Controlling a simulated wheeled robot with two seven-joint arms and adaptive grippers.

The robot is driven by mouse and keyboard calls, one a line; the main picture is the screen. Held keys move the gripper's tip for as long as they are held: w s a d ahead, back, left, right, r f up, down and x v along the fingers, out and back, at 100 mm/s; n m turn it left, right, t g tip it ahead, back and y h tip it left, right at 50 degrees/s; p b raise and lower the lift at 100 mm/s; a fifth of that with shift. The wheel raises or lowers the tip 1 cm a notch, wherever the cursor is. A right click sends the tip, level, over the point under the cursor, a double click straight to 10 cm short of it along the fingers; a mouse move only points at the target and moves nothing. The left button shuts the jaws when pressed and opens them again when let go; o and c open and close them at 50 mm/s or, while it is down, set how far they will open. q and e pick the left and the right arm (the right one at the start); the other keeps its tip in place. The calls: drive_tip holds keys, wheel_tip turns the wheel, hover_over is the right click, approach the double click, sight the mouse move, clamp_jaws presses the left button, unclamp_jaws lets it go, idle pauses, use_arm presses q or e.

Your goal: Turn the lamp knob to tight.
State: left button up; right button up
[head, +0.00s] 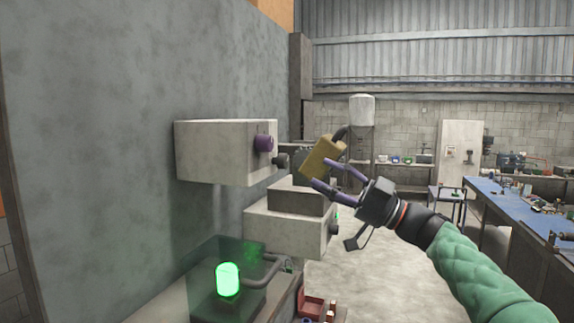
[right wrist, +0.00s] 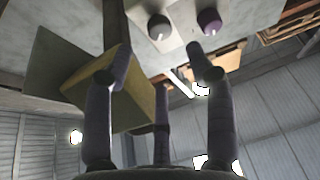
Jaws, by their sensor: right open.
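A pale box (head: 215,150) on the grey wall carries a purple knob (head: 264,143) and a black knob (head: 281,161). In the right wrist view the purple knob (right wrist: 209,21) and the black knob (right wrist: 158,27) each show a pale pointer mark. I cannot tell which one is the lamp knob. My right gripper (head: 328,176) has purple fingers spread open, right of the box and apart from both knobs. In the right wrist view its fingers (right wrist: 155,78) are empty between the tips. A green lamp (head: 227,279) glows below. My left gripper is out of view.
A yellow block (head: 323,158) with a dark stem is close to my right fingers; I cannot tell if they touch. A second pale box (head: 290,230) sits below the first. A blue workbench (head: 510,200) stands at right. The floor between is open.

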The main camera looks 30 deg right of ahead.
sight(287, 161)
drive_tip(key=p+x, duration=0.2)
drive_tip(key=x, duration=0.6)
drive_tip(key=shift+w+a, duration=0.1)
drive_tip(key=shift+a, duration=0.1)
drive_tip(key=shift+d, duration=0.1)
drive_tip(key=c, duration=1.1)
